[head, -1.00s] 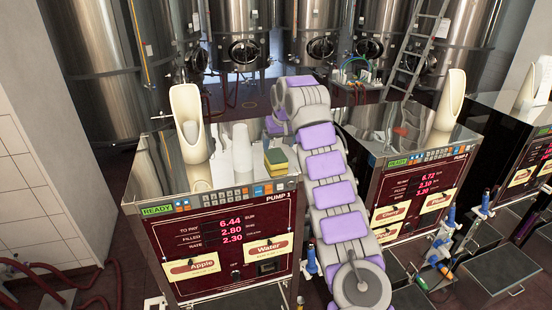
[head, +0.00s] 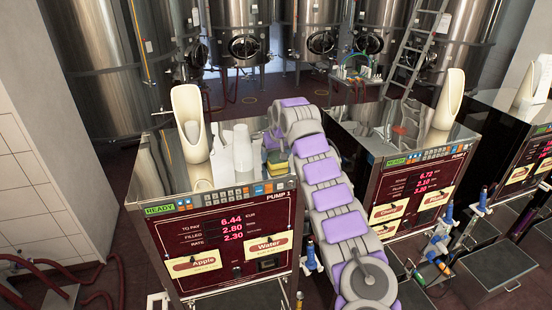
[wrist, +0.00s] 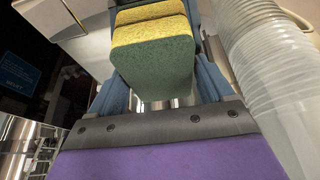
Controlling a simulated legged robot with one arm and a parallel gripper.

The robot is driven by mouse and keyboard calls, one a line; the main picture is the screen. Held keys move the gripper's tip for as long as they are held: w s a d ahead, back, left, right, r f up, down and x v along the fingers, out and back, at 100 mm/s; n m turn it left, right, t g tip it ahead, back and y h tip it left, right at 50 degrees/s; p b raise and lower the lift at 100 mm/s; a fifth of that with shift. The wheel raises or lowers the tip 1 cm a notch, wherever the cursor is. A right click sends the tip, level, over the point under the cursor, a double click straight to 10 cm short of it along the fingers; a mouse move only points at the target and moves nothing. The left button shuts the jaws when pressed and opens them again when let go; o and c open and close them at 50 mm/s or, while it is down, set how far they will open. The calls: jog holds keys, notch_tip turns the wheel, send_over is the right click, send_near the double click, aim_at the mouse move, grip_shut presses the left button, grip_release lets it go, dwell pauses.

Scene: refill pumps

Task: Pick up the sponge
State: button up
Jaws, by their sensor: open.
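The sponge (head: 276,164), yellow and green, sits on top of Pump 1 (head: 226,235) near its right edge, partly hidden by my arm in the head view. In the wrist view the sponge (wrist: 154,66) shows its green face, with yellow layers above; it could be two stacked, I cannot tell. My gripper (wrist: 155,45) is open, with a blue-grey finger on each side of the sponge. Whether the fingers touch it is not clear. In the head view my gripper is mostly hidden behind my arm and the sponge.
A stack of clear cups (head: 243,148) stands close left of the sponge; it also fills the right of the wrist view (wrist: 270,70). A cream scoop-shaped holder (head: 190,125) stands farther left. Pump 2 (head: 415,170) is to the right, with a gap between the pumps.

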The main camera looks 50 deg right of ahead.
aim_at(275, 153)
jog(key=shift+f, duration=0.1)
jog(key=shift+s, duration=0.1)
jog(key=c, duration=0.7)
jog(key=shift+a+r, duration=0.1)
jog(key=shift+r, duration=0.4)
jog(key=shift+c, duration=0.2)
jog(key=shift+r+b, duration=0.4)
jog(key=shift+r, duration=0.8)
jog(key=s+d+r+b, duration=0.1)
jog(key=s+d+b, duration=0.1)
jog(key=s+d, duration=0.2)
jog(key=s+d+b, duration=0.3)
jog(key=s+d, duration=0.1)
jog(key=s, duration=0.5)
jog(key=shift+s+d+r, duration=0.25)
jog(key=shift+s+r, duration=0.05)
jog(key=shift+r, duration=0.1)
